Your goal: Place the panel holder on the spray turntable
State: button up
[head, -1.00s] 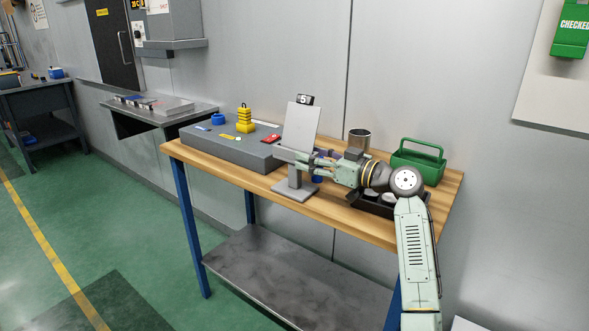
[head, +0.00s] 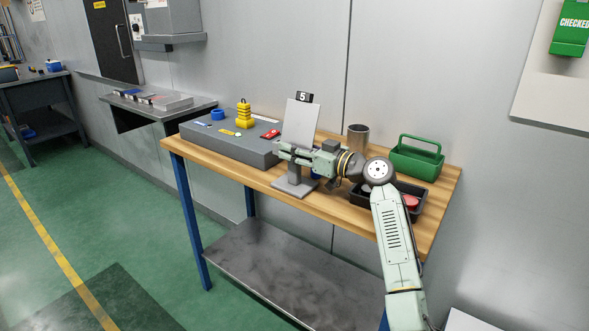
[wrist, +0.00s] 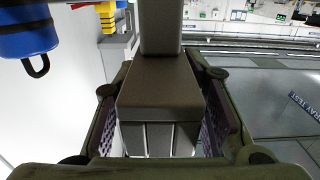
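The panel holder (head: 294,187) stands upright on the wooden workbench, a grey post on a flat foot, with a pale panel (head: 301,122) and a black "5" tag (head: 304,97) on top. My gripper (head: 281,153) is level at the holder's upper post, just below the panel. In the wrist view, a grey block of the holder (wrist: 158,105) lies between the two fingers, with narrow light gaps beside it, so the fingers look open around it. The far finger is partly hidden in the head view. I cannot identify the spray turntable in either view.
A grey slab (head: 225,143) with yellow weights (head: 244,117) sits left of the holder. A metal cup (head: 358,136), green caddy (head: 417,158) and black tray (head: 404,213) are to the right, close to my arm. Floor at left is clear.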

grip_shut()
jog(key=shift+r, duration=0.1)
dwell(0.5)
